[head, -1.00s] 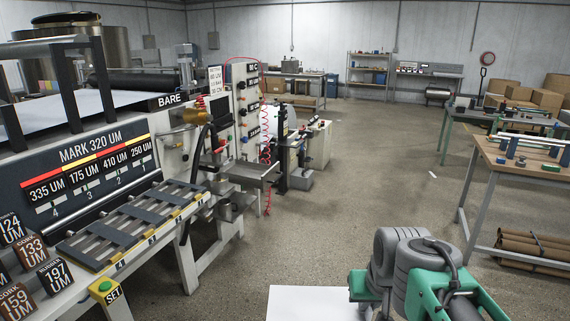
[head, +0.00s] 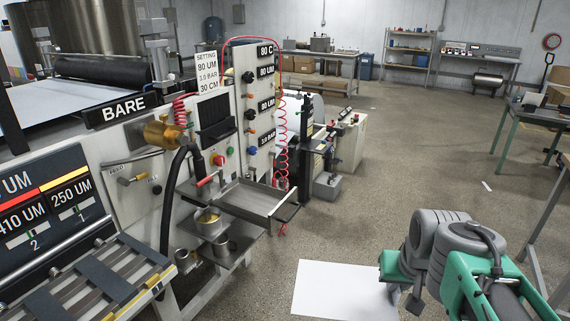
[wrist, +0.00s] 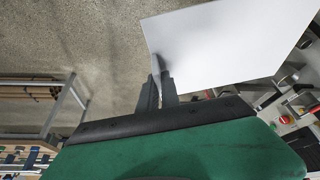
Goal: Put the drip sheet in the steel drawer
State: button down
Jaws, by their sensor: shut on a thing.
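The drip sheet (head: 345,290) is a flat white sheet at the bottom of the head view, held out over the floor. My gripper (wrist: 160,75) is shut on its edge in the wrist view, where the sheet (wrist: 220,45) extends beyond the fingers. In the head view my green and grey wrist is at the lower right, and the fingertips are largely hidden. A shallow steel drawer (head: 245,199) juts from the coating machine's front, left of and beyond the sheet. Its visible inside looks empty. The sheet is apart from it.
Metal cups (head: 207,222) stand on a shelf below the drawer, one with yellow contents. A coiled red hose (head: 281,150) hangs behind the drawer. A slotted rack (head: 90,285) sits lower left. A green-legged table (head: 540,112) is at right. Open floor lies between.

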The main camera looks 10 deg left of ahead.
aim_at(258, 202)
jog(key=i, duration=3.1)
jog(key=u, duration=4.45)
